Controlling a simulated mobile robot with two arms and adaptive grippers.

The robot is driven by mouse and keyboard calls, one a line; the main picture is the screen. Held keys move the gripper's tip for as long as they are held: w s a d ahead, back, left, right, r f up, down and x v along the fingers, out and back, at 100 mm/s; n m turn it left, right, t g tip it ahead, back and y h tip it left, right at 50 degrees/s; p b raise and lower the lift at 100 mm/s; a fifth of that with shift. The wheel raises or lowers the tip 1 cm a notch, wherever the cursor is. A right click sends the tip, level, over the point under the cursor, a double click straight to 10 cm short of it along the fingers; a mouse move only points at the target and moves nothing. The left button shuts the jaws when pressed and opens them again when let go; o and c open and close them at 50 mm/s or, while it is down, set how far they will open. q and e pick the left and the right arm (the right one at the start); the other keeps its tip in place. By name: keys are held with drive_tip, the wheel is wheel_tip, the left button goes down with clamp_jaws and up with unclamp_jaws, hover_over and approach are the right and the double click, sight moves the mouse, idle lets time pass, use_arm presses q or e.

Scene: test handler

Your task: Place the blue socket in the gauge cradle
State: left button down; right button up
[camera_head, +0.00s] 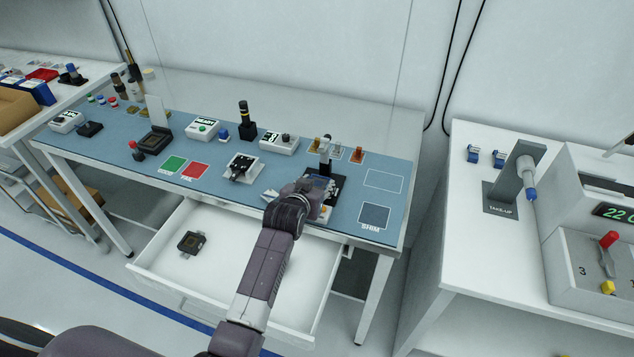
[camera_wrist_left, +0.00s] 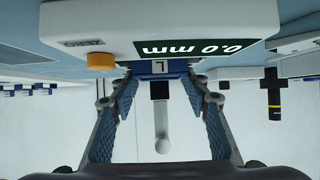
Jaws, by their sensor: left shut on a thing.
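My left gripper (camera_head: 317,189) is over the bench at the gauge stand, reaching across the open drawer. In the left wrist view its fingers (camera_wrist_left: 159,78) close on a small blue piece marked L (camera_wrist_left: 160,67), which appears to be the blue socket. In the head view my wrist hides this piece. The gauge has a black base (camera_head: 338,186) and an upright post (camera_head: 326,155). Its white display box (camera_wrist_left: 205,22), with an orange button (camera_wrist_left: 101,61), reads 0.0 mm close ahead of the fingertips. The cradle itself is hidden or cannot be made out. My right gripper is not in view.
The open white drawer (camera_head: 155,265) holds a dark square part (camera_head: 191,243). A SHIM square (camera_head: 375,215) and bare blue mat lie to the right.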

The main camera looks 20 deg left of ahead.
use_arm(q)
drive_tip(key=shift+f, duration=0.1)
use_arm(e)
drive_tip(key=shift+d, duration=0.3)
use_arm(q)
drive_tip(key=c, duration=1.1)
unclamp_jaws()
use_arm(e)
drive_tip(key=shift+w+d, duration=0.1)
use_arm(q)
drive_tip(key=shift+s, duration=0.1)
drive_tip(key=v, duration=1.2)
drive_tip(key=shift+b, duration=0.4)
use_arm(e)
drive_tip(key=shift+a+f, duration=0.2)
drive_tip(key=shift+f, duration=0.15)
